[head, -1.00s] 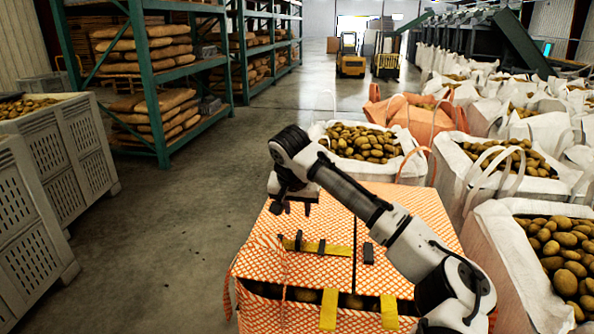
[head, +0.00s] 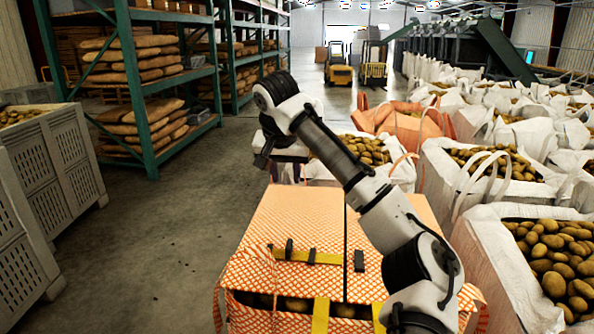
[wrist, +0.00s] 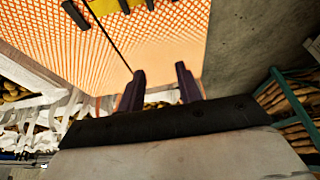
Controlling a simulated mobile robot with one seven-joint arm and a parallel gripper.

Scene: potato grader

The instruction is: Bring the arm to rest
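My gripper (head: 285,172) is raised above the far left edge of the orange-and-white patterned bag (head: 300,222) in the head view. In the wrist view my gripper's two dark fingers (wrist: 160,88) stand apart with a gap between them and nothing held. The bag's top is closed over, with a yellow strap (head: 308,256) and dark clips across it. Potatoes (head: 290,303) show through the bag's front opening. The fingertips are partly hidden by the wrist in the head view.
White bags of potatoes (head: 550,215) stand to the right and behind. Grey slatted crates (head: 65,155) and green shelving (head: 140,90) stand at the left. Forklifts (head: 340,68) are far back.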

